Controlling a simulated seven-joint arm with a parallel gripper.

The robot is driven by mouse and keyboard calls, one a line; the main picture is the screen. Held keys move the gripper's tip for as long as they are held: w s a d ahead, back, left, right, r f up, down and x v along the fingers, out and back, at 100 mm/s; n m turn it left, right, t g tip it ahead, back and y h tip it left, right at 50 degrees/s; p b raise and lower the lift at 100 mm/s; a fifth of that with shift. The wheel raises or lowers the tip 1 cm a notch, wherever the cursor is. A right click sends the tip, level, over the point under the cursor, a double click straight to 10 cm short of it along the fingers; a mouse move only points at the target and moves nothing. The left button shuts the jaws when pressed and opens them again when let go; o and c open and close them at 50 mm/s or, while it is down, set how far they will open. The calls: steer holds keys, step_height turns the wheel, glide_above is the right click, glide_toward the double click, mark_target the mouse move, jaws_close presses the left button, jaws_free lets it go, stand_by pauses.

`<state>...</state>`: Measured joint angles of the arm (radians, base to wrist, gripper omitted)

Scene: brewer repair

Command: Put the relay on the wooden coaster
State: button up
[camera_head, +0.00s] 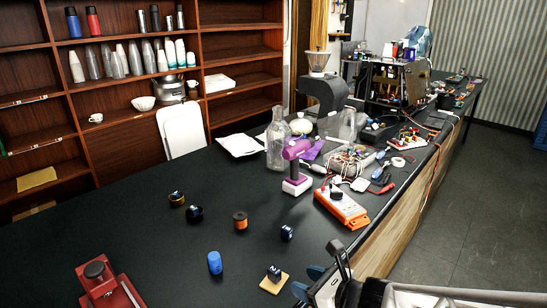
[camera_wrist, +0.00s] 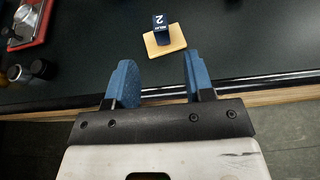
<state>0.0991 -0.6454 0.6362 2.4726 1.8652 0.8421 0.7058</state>
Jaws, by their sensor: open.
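A small dark blue block labelled as a relay with a "2" (camera_wrist: 160,23) sits on the wooden coaster (camera_wrist: 164,44) near the table's front edge. In the head view the relay (camera_head: 274,273) rests on the light square coaster (camera_head: 273,287). My gripper (camera_wrist: 153,78) is open with its blue fingers apart and nothing between them. It is at the table's front edge, on the near side of the coaster and apart from it. In the head view its blue fingertips (camera_head: 308,282) show just right of the coaster.
A red device (camera_head: 105,287) stands at the front left. A blue cylinder (camera_head: 214,263), another dark blue block (camera_head: 287,232) and an orange-black spool (camera_head: 240,220) stand nearby. The left table area is mostly clear.

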steer(key=shift+s+r, duration=0.1)
stand_by(0.7)
steer(key=s+r+n+g+h, duration=0.2)
steer(key=s+r+n+g, duration=0.4)
steer(key=n, duration=1)
steer(key=s+d+r+n+g+h, duration=0.1)
steer(key=s+d+r+n+h, duration=0.2)
steer(key=d+r+n+h, duration=0.4)
steer(key=d+n, duration=0.2)
steer(key=n, duration=0.1)
steer(key=shift+d+n+h, duration=0.15)
steer(key=shift+n+h, duration=0.25)
